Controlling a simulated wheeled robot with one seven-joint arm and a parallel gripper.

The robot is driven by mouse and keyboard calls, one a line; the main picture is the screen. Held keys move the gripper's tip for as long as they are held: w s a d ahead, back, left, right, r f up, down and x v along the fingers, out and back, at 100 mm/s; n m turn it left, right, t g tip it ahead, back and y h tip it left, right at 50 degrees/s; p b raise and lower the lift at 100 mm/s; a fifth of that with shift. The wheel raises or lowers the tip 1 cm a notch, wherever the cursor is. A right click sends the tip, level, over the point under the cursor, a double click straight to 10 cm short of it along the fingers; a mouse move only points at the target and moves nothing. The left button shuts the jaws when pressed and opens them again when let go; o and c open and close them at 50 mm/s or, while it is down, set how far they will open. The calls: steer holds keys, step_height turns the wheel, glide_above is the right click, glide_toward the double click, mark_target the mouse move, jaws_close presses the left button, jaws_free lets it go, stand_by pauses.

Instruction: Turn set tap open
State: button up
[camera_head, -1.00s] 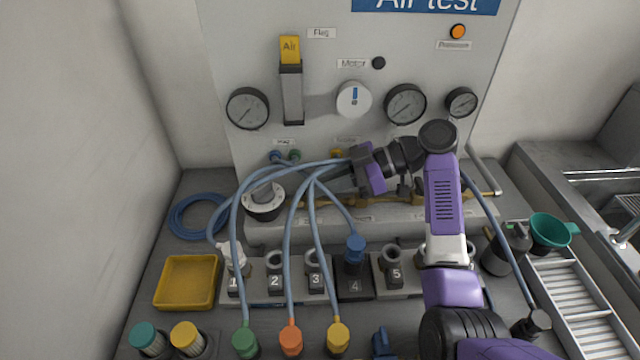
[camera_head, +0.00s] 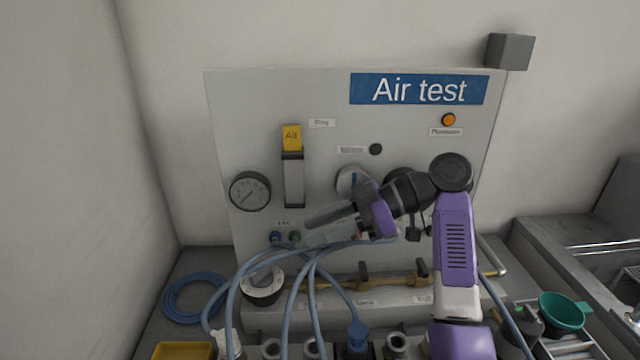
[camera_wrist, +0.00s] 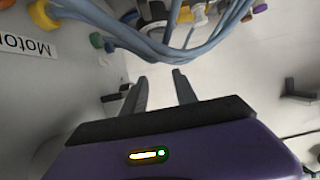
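A brass pipe (camera_head: 390,283) runs along the ledge below the panel. It carries two small dark-handled taps, a left tap (camera_head: 363,271) and a right tap (camera_head: 421,268). The labels below them are too blurred to read, so I cannot tell which is the set tap. My gripper (camera_head: 307,229) is in front of the panel, above the pipe, with its fingers pointing left. It is open and empty. In the wrist view its two fingers (camera_wrist: 158,83) stand apart, with blue hoses beyond them. My wrist partly covers the white dial (camera_head: 351,178).
Blue hoses (camera_head: 290,252) loop below my gripper, close to its fingers. A coiled hose (camera_head: 190,298) lies left; a green funnel (camera_head: 562,309) stands right.

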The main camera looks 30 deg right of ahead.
step_height(320, 180, up, 10)
stand_by(0.3)
steer(key=shift+f, duration=0.15)
